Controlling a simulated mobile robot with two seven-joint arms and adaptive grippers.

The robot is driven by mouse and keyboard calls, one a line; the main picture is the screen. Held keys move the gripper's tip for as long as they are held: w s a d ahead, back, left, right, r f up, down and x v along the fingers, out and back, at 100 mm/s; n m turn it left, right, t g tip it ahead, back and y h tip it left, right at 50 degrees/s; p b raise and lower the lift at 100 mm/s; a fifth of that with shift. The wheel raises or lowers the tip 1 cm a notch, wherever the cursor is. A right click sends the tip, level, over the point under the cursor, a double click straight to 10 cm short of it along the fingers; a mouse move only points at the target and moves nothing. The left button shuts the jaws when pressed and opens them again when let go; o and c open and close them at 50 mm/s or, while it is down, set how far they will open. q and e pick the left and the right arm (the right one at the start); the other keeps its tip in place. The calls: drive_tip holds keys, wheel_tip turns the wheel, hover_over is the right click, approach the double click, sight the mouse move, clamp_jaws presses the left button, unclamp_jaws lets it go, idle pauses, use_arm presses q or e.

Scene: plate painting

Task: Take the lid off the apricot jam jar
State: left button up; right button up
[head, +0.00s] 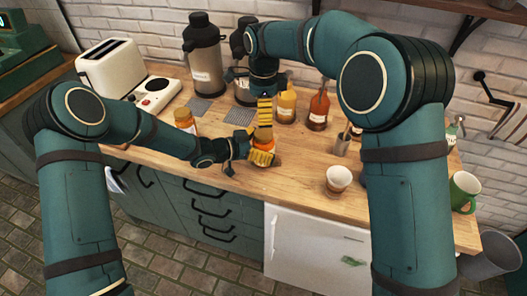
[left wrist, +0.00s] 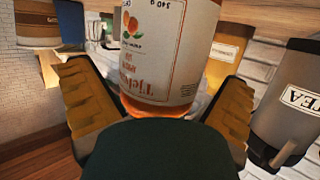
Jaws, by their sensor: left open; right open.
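The apricot jam jar (head: 264,144) stands near the front of the wooden counter, partly covered by my grippers. In the left wrist view the jar (left wrist: 165,50) fills the middle; its white label with apricots appears upside down. My left gripper (head: 262,157) is open around the jar's lower part, one yellow finger on each side. In the left wrist view the left gripper (left wrist: 158,115) has the jar between its fingers. My right gripper (head: 264,118) points down from above, open at the jar's top. Its fingers hide the lid, so I cannot tell whether they touch it.
Another jar (head: 185,119) stands to the left. A yellow bottle (head: 286,106) and a red bottle (head: 318,111) stand behind, right of my right gripper.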

sight(263, 133)
use_arm(q)
drive_tip(key=shift+d, duration=0.1)
clamp_jaws()
use_arm(e)
drive_tip(key=m, duration=0.4)
drive_tip(key=shift+f, duration=4)
drive_tip(key=c, duration=1.3)
